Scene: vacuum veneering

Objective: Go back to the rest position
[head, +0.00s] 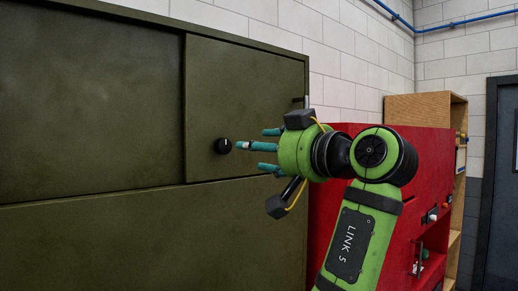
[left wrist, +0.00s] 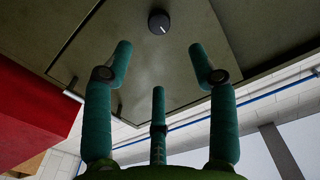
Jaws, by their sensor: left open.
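My left gripper (head: 254,149) is in front of the olive-green cabinet (head: 90,240), with its teal fingers pointing left at the cabinet face. The fingers are spread open and hold nothing. A round black knob (head: 222,146) sits on the cabinet's right-hand panel (head: 240,90), just beyond the fingertips and apart from them. In the left wrist view the knob (left wrist: 159,22) shows a white mark and lies beyond the open fingers (left wrist: 159,60). My right gripper is in neither view.
A red cabinet (head: 340,200) stands right behind my left forearm, with a wooden shelf unit (head: 420,108) beyond it. A dark door (head: 503,170) is at the far right. A blue pipe (head: 470,20) runs along the white block wall (head: 350,50).

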